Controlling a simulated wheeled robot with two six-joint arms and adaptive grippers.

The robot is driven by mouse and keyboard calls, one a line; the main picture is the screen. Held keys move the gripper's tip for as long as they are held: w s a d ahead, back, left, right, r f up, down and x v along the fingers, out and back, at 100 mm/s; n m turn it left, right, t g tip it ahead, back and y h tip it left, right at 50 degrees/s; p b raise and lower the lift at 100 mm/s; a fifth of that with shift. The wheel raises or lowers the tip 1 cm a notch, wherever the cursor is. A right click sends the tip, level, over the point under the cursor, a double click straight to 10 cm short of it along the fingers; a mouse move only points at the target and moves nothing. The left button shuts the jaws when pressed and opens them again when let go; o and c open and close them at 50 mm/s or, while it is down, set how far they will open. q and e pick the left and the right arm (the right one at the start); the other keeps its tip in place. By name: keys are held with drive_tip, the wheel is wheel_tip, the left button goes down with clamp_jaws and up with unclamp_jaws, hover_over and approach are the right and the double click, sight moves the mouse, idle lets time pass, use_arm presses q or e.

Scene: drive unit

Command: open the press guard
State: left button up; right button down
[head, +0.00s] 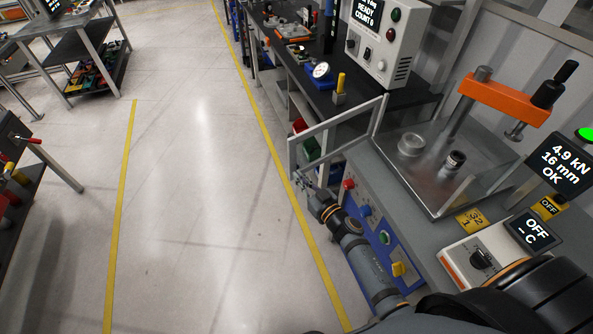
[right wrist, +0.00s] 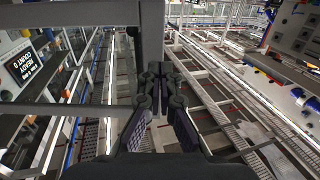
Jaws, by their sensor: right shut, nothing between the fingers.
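The press (head: 495,95) stands on the bench at the right of the head view, with an orange top arm, a black handle and a metal base plate (head: 450,195). The press guard (head: 337,118), a grey rectangular frame, stands swung out to the left of the base plate, reaching past the bench edge over the aisle. My right gripper (head: 303,181) is shut and empty by the guard's outer lower corner. In the right wrist view the shut fingers (right wrist: 156,74) are close to the guard's grey bar (right wrist: 152,35); I cannot tell whether they touch. My left gripper is not in view.
A display reading 4.9 kN, 16 mm, OK (head: 566,163) stands right of the press. A white controller box (head: 495,250) sits in front. A dial gauge (head: 321,71) and a counter box (head: 385,40) stand farther back. The floor aisle (head: 190,190) at left is clear.

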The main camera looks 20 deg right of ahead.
drive_tip(key=shift+x, duration=1.1)
